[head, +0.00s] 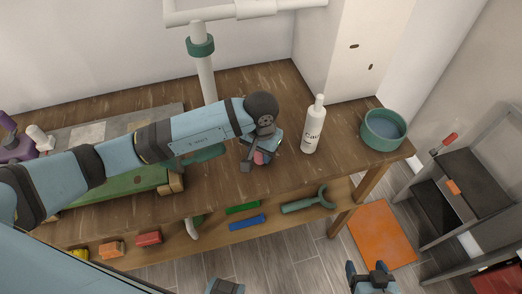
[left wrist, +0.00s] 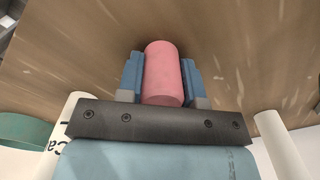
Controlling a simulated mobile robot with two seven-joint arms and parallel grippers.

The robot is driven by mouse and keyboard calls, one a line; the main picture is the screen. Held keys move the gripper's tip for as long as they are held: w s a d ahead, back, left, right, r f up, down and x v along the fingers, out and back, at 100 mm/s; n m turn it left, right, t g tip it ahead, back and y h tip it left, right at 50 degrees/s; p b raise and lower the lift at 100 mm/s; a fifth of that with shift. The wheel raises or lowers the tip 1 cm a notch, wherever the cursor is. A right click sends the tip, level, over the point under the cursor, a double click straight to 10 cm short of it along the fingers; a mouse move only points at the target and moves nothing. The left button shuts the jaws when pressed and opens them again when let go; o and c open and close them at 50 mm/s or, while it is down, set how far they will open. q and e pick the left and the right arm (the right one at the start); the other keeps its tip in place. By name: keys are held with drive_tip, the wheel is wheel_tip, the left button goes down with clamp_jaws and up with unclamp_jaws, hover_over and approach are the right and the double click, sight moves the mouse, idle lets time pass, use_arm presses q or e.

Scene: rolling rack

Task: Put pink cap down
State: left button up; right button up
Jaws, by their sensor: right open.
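The pink cap (left wrist: 163,75) is a small pink cylinder between the blue fingers of my left gripper (left wrist: 162,78) in the left wrist view. Both fingers press against its sides. In the head view the left gripper (head: 257,155) points down over the wooden table (head: 285,175), left of the white bottle, and a bit of the pink cap (head: 259,157) shows below it. Whether the cap touches the tabletop cannot be told. My right gripper (head: 367,270) is open and empty at the bottom of the head view, over the floor.
The white bottle (head: 313,130) stands close right of the left gripper. A green round bowl (head: 383,130) is at the table's right end. A white post with a green collar (head: 200,46) rises behind. The lower shelf holds colored blocks and a green wrench-like tool (head: 308,204).

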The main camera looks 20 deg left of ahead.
use_arm(q)
drive_tip(key=o, duration=0.4)
drive_tip(key=shift+r, duration=0.1)
drive_tip(key=shift+r+p, duration=0.3)
drive_tip(key=shift+p, duration=0.05)
wheel_tip(320, 180, up, 10)
drive_tip(key=shift+r+b, duration=0.25)
drive_tip(key=shift+b, duration=0.6)
drive_tip(key=shift+r, duration=0.55)
drive_tip(key=shift+s+f, duration=0.1)
